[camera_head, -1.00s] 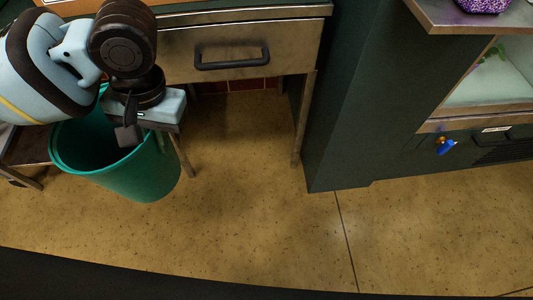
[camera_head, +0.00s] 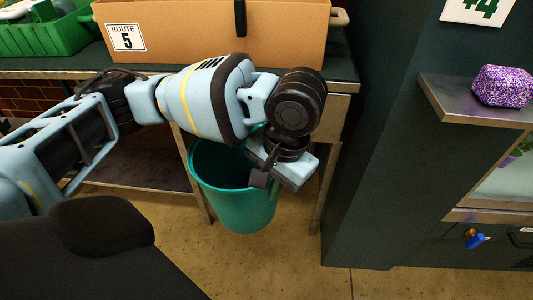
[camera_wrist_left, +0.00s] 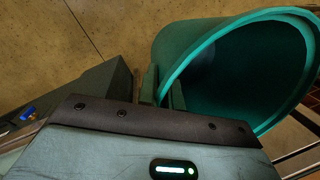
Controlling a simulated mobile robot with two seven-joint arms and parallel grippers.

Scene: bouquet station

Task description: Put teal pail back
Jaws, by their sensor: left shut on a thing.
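The teal pail (camera_head: 240,208) hangs or stands upright in front of the metal table, with its open top facing up. Its rim and dark inside also show in the left wrist view (camera_wrist_left: 200,50). My left gripper (camera_head: 264,172) is shut on the pail's rim, at its near right side in the head view. In the left wrist view, its fingers (camera_wrist_left: 160,88) pinch the pail wall. I cannot tell if the pail's bottom touches the floor. My right gripper is not in view.
A cardboard box (camera_head: 205,30) marked "ROUTE 5" and a green crate (camera_head: 45,38) stand on the table. A dark cabinet (camera_head: 375,150) stands right of the table, with a shelf (camera_head: 462,103) holding a purple speckled block (camera_head: 503,86). Floor (camera_head: 300,265) in front is clear.

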